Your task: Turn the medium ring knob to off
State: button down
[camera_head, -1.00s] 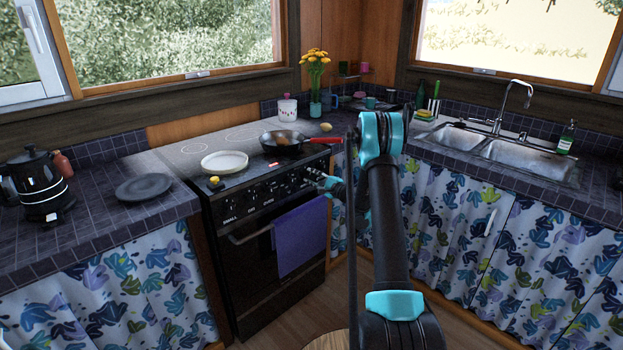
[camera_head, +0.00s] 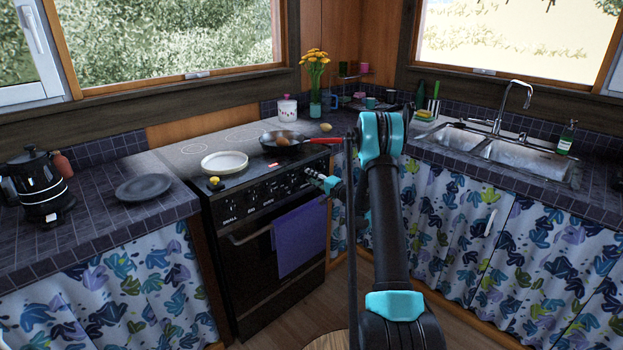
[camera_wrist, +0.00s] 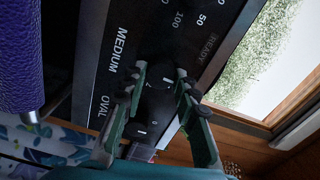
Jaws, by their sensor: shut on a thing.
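The stove (camera_head: 262,225) stands at the left centre, with a row of dark knobs on its black front panel. My gripper (camera_head: 314,176) is at the right end of that panel, partly hidden by my arm. In the wrist view my gripper (camera_wrist: 162,76) has its green fingers on both sides of a dark knob (camera_wrist: 158,86), shut on it. The white word MEDIUM (camera_wrist: 118,50) is printed beside this knob, and OVAL (camera_wrist: 104,112) lies further down. The knob's pointer is hard to make out.
A pan (camera_head: 285,146) with a red handle and a white plate (camera_head: 225,161) are on the stove top. A purple towel (camera_head: 300,238) hangs from the oven handle. A curtained counter with a sink (camera_head: 525,155) is at the right.

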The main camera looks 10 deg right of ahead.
jog(key=shift+s, duration=0.1)
dwell(0.3)
jog(key=c, duration=1.2)
grip_release()
jog(key=shift+o, duration=0.2)
jog(key=v, duration=1.2)
